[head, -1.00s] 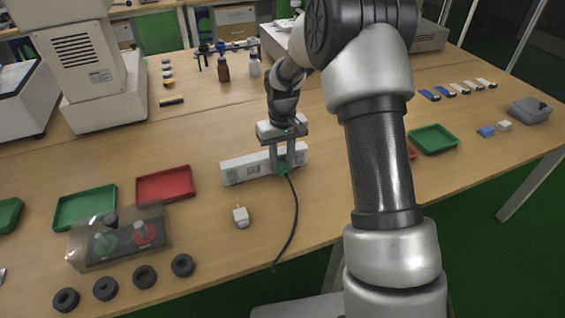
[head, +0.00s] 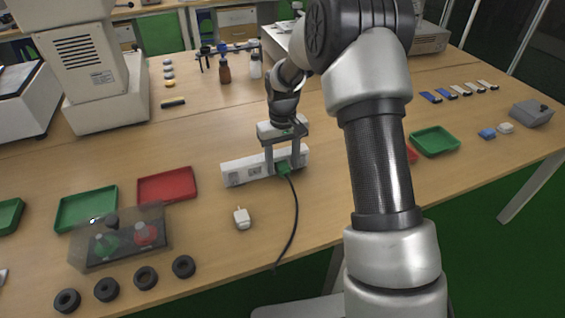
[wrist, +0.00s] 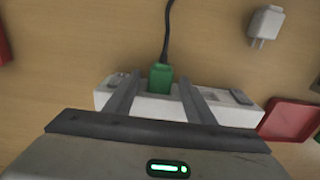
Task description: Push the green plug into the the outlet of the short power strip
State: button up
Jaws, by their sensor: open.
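The green plug (head: 283,168) with its black cord is at the front face of the short white power strip (head: 240,169), at the strip's right part. In the wrist view the green plug (wrist: 160,78) sits against the strip (wrist: 146,107); how deep its prongs are cannot be seen. My gripper (head: 283,170) is open, its fingers apart on either side of the plug and over the strip. In the wrist view my gripper (wrist: 158,92) shows a gap between each finger and the plug.
A white plug adapter (head: 241,217) lies in front of the strip. A red tray (head: 166,185), a green tray (head: 86,208) and a clear box (head: 118,240) are to the left. The black cord (head: 292,232) runs to the table's front edge.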

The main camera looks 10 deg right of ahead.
notch_tip(320, 180, up, 18)
jog(key=p, duration=0.3)
jog(key=s+d+r+t, duration=0.2)
jog(key=s+r, duration=0.9)
jog(key=s, duration=0.1)
jog(key=s+d+m+t, duration=0.15)
jog(key=s+t, duration=0.25)
jog(key=s, duration=1.4)
notch_tip(320, 180, up, 15)
jog(key=p, duration=1.5)
jog(key=shift+w+f+m, duration=0.2)
jog(key=shift+w+m, duration=0.1)
jog(key=shift+m, duration=0.05)
jog(key=shift+a, duration=0.15)
